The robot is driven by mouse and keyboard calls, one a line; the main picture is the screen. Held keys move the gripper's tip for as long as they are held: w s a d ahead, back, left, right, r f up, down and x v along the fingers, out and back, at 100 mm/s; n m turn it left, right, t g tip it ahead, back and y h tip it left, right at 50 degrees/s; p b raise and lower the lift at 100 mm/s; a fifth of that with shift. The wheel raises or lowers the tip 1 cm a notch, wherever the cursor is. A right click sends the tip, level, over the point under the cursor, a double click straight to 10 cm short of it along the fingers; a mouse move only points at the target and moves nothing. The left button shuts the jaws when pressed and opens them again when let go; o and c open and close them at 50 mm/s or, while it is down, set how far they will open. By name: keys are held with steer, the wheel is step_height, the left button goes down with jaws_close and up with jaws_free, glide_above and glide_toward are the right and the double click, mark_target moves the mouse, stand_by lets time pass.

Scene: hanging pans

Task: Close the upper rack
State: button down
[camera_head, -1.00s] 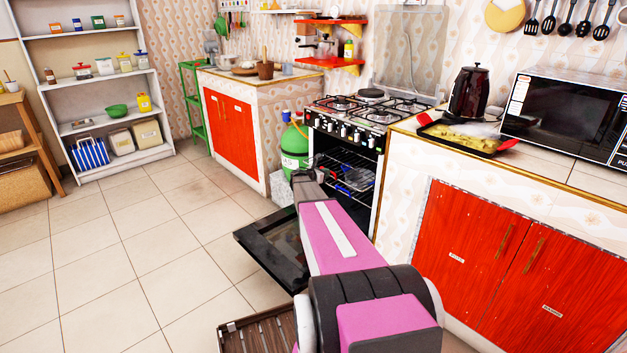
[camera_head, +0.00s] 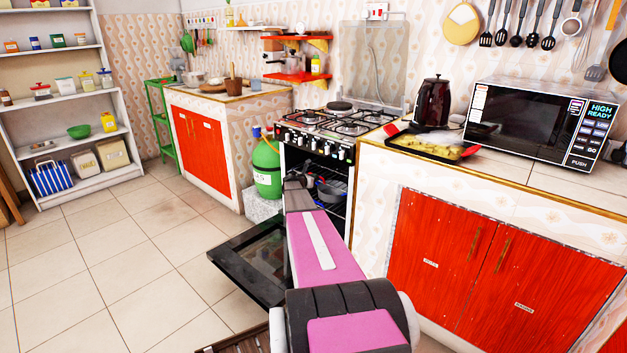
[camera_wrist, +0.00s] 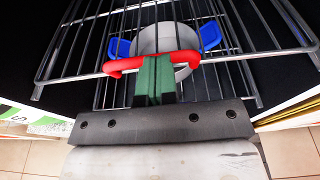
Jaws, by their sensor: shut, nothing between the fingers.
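The oven (camera_head: 318,150) stands open, its dark door (camera_head: 250,262) folded down. Inside, a grey pan (camera_head: 335,188) shows beside my arm; the racks in the head view are mostly hidden. In the wrist view a wire rack (camera_wrist: 75,62) spans the top, with a pale pot (camera_wrist: 165,38) with blue handles and a red curved handle (camera_wrist: 122,66) among its wires. I cannot tell which rack this is. My gripper (camera_wrist: 153,62) is shut and empty, its green fingers close to the red handle; contact is unclear. In the head view its end is at the oven opening.
The lowered door lies left of my arm. Red cupboards (camera_head: 435,245) and the counter are close on the right. A green gas cylinder (camera_head: 266,168) stands left of the oven. The tiled floor (camera_head: 110,275) at left is clear.

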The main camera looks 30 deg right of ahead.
steer(key=shift+w+d, duration=0.2)
steer(key=shift+d, duration=0.2)
steer(key=v, duration=1.5)
steer(key=s+a+f+m+g+y, duration=0.2)
steer(key=s+a+m+y, duration=0.5)
steer(key=s+a+m, duration=0.4)
steer(key=s+a+f+m+g+y, duration=0.3)
steer(key=s+a+m+y, duration=0.4)
steer(key=s+a, duration=1.6)
steer(key=s+m, duration=0.1)
steer(key=m, duration=0.3)
steer(key=shift+s+a+y, duration=0.15)
steer(key=shift+s+y, duration=0.1)
steer(key=shift+y, duration=0.05)
steer(key=shift+a+f, duration=0.1)
